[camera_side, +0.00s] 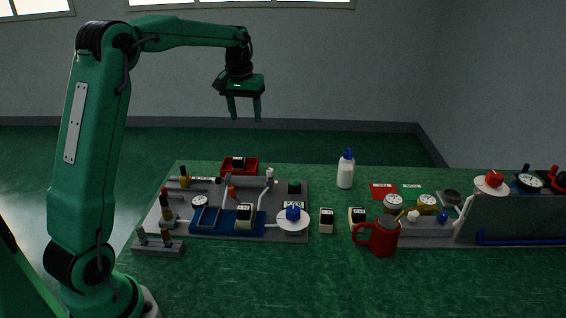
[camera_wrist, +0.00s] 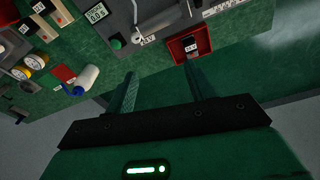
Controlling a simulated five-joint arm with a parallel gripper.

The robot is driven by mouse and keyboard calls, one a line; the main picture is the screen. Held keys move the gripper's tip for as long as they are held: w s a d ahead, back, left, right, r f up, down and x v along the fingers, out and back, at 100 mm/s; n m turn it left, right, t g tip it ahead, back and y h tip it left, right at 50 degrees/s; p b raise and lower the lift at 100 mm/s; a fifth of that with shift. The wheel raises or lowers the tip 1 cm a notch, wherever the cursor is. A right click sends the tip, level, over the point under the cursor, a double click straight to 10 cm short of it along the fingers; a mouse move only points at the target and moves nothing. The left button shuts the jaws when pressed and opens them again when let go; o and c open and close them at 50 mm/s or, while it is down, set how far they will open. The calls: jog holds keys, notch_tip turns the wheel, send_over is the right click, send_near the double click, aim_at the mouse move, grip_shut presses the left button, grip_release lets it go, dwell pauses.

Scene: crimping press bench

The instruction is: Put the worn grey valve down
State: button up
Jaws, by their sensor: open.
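My gripper (camera_side: 244,116) is open and empty, high above the back left of the bench. Its two spread fingers also show in the wrist view (camera_wrist: 158,75), with nothing between them. A dark grey block with a pale label (camera_side: 238,162), which looks like the worn grey valve, sits in a small red tray (camera_side: 225,173) at the bench's back edge. In the wrist view the labelled block (camera_wrist: 191,47) lies inside the red tray (camera_wrist: 173,52), and one finger overlaps the tray's near side in the picture. The gripper is well clear of it.
A grey board with a blue fixture (camera_side: 226,228) holds a cream labelled block (camera_side: 244,212). Another labelled block (camera_side: 326,217) stands to its right. A white bottle (camera_side: 346,172), a red mug (camera_side: 381,238) and a gauge panel (camera_side: 515,217) stand farther right. The front bench is clear.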

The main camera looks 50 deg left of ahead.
jog(key=s+d+r+m+t, duration=0.1)
jog(key=s+d+r+m, duration=0.1)
jog(key=s+d+r, duration=0.4)
jog(key=s+d+f+m+t, duration=0.1)
jog(key=s+d+f+m, duration=0.1)
jog(key=s+d, duration=0.5)
jog(key=s+d+f+m+t, duration=0.2)
jog(key=s+d, duration=0.5)
jog(key=s, duration=0.6)
jog(key=shift+f+m+h, duration=0.3)
jog(key=shift+f, duration=0.25)
